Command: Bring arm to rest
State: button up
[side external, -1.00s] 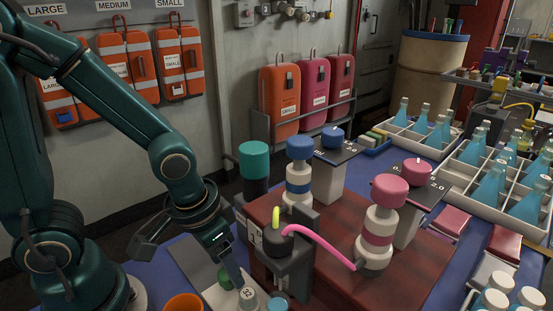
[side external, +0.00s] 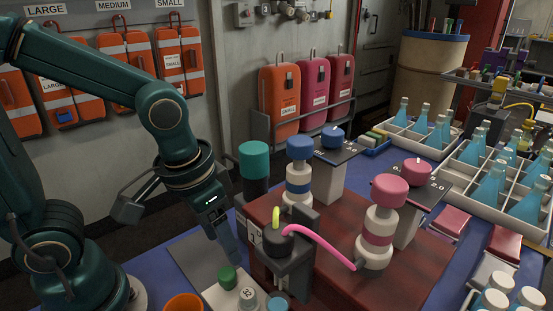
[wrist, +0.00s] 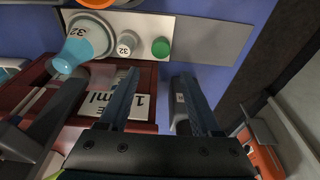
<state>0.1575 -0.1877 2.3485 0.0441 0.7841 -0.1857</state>
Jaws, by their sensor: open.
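My gripper (side external: 231,255) points down over the near left part of the bench, and its two fingers show apart in the wrist view (wrist: 158,80). Nothing is between them. The fingertips are above and close to a green-capped item (side external: 227,277) on a white and grey plate (side external: 192,260). A white-capped vial marked 32 (side external: 247,298) stands beside the green cap; both also show in the wrist view, the vial (wrist: 127,43) and the green cap (wrist: 161,47). I cannot tell the exact gap to them.
An orange cup (side external: 184,304) stands at the front. A dark red block (side external: 400,272) with blue and pink knobbed posts and a grey clamp (side external: 284,258) is right of my gripper. Racks of blue flasks (side external: 484,172) fill the right. Orange cases (side external: 127,58) hang on the wall behind.

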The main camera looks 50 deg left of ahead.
jog(key=shift+a+r, duration=0.1)
jog(key=shift+r, duration=0.05)
jog(key=s+a+r+t, duration=0.2)
jog(key=s+r+t, duration=0.1)
jog(key=r, duration=0.2)
dwell(0.3)
jog(key=shift+a+r+t, duration=0.1)
jog(key=shift+t, duration=0.2)
